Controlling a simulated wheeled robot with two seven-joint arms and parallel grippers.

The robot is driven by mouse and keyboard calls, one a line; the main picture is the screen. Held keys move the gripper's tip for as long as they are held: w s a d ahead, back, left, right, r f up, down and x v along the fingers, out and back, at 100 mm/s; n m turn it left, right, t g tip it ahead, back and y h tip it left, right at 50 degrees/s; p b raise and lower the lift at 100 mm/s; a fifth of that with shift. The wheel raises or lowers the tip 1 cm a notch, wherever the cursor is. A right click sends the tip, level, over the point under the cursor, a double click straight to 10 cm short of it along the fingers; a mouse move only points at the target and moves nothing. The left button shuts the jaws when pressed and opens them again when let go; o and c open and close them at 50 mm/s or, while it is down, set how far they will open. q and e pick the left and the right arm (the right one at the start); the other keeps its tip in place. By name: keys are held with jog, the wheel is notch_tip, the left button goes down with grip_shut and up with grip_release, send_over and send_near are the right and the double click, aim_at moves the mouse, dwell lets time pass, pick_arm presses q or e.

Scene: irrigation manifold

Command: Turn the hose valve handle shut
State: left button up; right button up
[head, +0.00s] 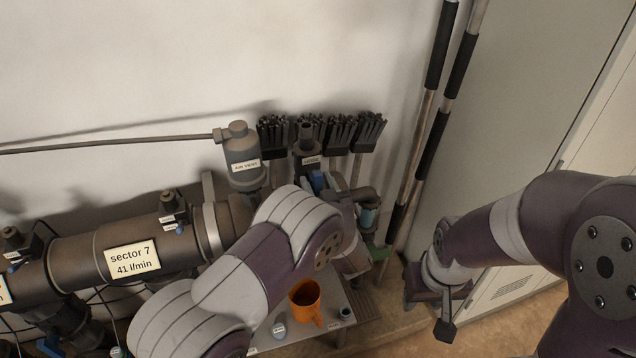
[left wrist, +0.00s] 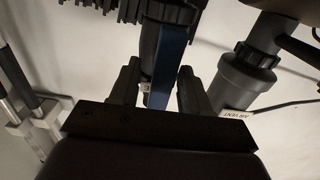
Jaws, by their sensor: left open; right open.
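In the left wrist view the blue handle (left wrist: 172,60) runs between the two fingers of my left gripper (left wrist: 158,70). The fingers are apart, one on each side of it; I cannot tell whether either touches. My right gripper (head: 436,298) is open and empty at right, away from the valve.
The grey air vent (head: 243,160) stands left of the valve, on the thick sector 7 pipe (head: 82,255). Two poles (head: 432,110) lean at right beside a cabinet (head: 520,90). An orange mug (head: 305,300) stands on a low bench below.

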pick_arm(q)
jog(key=shift+a, duration=0.1)
grip_shut()
jog(key=n+b, duration=0.2)
jog(key=shift+f+b, duration=0.2)
jog(key=shift+b, duration=0.1)
jog(key=n+b, duration=0.5)
jog(key=b, duration=0.1)
jog(key=n+b, duration=0.4)
jog(key=b, duration=0.2)
jog(key=f+n+b, duration=0.1)
jog(key=n+b, duration=0.4)
jog(key=b, duration=0.1)
jog(key=shift+s+a+n+b, duration=0.2)
jog(key=shift+a+n+b, duration=0.1)
jog(key=shift+a+b, duration=0.1)
jog(key=shift+r+n+b, duration=0.2)
jog(key=shift+n+b, duration=0.5)
jog(key=shift+b, duration=0.15)
grip_release()
